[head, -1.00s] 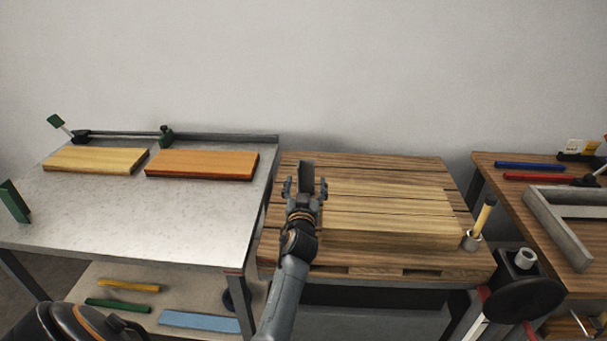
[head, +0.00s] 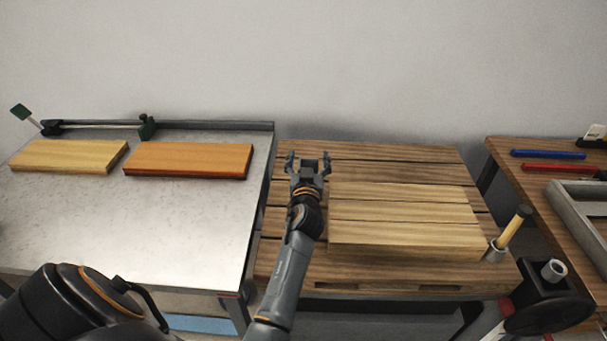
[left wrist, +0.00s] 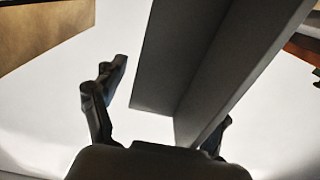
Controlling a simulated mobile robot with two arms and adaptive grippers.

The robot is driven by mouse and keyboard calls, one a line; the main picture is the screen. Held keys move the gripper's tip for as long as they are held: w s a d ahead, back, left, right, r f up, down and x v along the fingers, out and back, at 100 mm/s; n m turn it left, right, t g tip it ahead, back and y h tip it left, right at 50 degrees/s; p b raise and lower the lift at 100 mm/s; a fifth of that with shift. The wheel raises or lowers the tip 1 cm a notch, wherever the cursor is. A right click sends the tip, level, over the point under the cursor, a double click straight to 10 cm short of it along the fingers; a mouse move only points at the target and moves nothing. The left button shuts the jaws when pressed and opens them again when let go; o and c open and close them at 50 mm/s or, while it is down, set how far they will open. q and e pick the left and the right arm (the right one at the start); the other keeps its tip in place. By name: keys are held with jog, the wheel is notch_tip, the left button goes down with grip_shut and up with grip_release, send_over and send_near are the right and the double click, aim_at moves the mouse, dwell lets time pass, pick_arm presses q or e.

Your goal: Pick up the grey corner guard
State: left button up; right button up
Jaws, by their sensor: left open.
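The grey corner guard (left wrist: 205,55) is a long L-shaped profile that fills the upper middle of the left wrist view. In the head view only a short dark grey piece of it (head: 311,166) shows, between the fingers of my left gripper (head: 308,160). My left gripper is open, with one finger on each side of the guard. In the left wrist view a gap shows between the left finger and the guard; the right finger is partly hidden behind the guard's edge. I cannot tell whether it touches. My right gripper is not in view.
A stack of light planks (head: 405,215) lies on the slatted wooden table (head: 390,170), right of my left gripper. A metal table (head: 150,225) at left holds a yellow board (head: 68,156) and an orange board (head: 188,159). A yellow-handled tool (head: 514,226) stands at the planks' right corner.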

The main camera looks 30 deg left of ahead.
pick_arm(q)
jog(key=shift+s+d+r, duration=0.2)
jog(key=shift+d, duration=0.05)
jog(key=shift+s+d+r, duration=0.1)
jog(key=shift+s, duration=0.05)
jog(key=shift+c, duration=1.1)
jog(key=c, duration=0.4)
jog(key=shift+a+f, duration=0.2)
jog(key=c, duration=0.7)
jog(key=shift+c, duration=0.5)
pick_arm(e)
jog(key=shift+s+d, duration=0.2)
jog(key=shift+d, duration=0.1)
pick_arm(q)
jog(key=shift+c, duration=0.3)
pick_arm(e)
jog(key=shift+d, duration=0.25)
